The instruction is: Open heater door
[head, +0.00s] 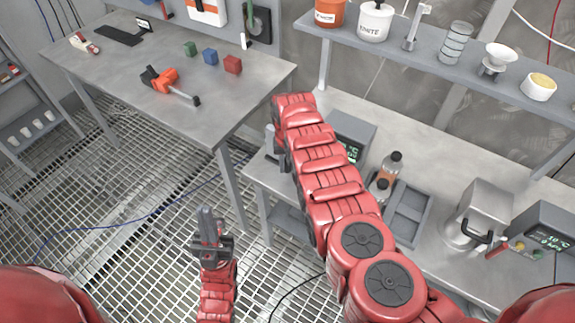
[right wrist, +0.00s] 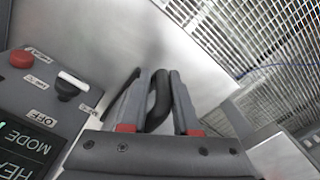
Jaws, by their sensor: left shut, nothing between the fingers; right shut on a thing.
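The heater is a grey box (head: 355,132) on the lower bench in the head view, partly hidden behind my right arm. Its control panel (right wrist: 45,105) shows in the right wrist view, with a red button, a black knob and a display. My right gripper (right wrist: 158,78) is shut on a black curved door handle (right wrist: 159,103), which shows between its fingers. A pale metal surface (right wrist: 185,55) lies beyond the handle; I cannot tell how far the door stands open. My left gripper (head: 209,232) is shut and empty, low over the grated floor.
The left table (head: 130,60) holds coloured cubes and an orange-black tool (head: 165,80). Bottles (head: 388,170), a grey tray (head: 408,215) and a metal pot device (head: 480,215) stand on the lower bench. A loaded shelf (head: 420,55) runs above it. Grated floor (head: 110,190) is open at left.

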